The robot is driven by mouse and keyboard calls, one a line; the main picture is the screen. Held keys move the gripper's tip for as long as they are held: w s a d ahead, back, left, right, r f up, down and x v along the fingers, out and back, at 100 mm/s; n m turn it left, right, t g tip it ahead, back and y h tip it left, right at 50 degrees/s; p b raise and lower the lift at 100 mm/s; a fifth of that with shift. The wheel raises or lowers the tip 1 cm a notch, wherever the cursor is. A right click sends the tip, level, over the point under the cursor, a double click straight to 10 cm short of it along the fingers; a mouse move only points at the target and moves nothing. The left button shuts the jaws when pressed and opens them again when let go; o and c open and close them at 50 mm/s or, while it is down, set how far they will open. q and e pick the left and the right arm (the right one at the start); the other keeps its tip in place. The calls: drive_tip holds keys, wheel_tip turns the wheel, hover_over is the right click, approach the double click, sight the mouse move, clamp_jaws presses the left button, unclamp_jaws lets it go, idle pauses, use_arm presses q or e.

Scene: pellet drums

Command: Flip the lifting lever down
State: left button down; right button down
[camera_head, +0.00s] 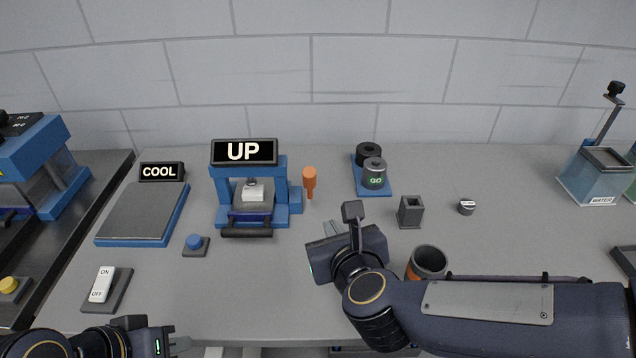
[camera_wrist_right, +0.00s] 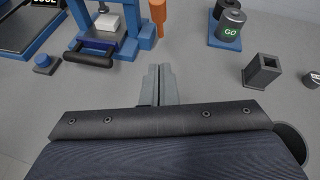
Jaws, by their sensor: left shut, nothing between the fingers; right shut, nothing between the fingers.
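The lifting lever appears to be the orange handle (camera_head: 309,180) at the right side of the blue press (camera_head: 223,205). It stands upright, thick end up, and its lower end also shows at the top of the right wrist view (camera_wrist_right: 157,12). The sign (camera_head: 244,152) on the press reads UP. My right gripper (camera_head: 329,229) is shut and empty above the table, in front of the lever and apart from it; its closed fingers (camera_wrist_right: 158,72) show in the right wrist view. My left gripper (camera_head: 181,344) is shut and empty at the bottom left, far from the lever.
A white block (camera_head: 253,191) sits inside the press, with a black bar handle (camera_head: 247,232) at its front. Right of the lever are a GO canister (camera_head: 375,174), a grey square holder (camera_head: 411,211) and an orange-dark cup (camera_head: 428,262). A blue button (camera_head: 194,242) is left.

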idle(0.3)
approach(312, 186)
drive_tip(key=w+f, duration=0.3)
drive_tip(key=w, duration=0.1)
drive_tip(key=shift+w+a+r+p, duration=0.35)
drive_tip(key=shift+w+a+p, duration=0.05)
drive_tip(key=shift+w+a, duration=0.2)
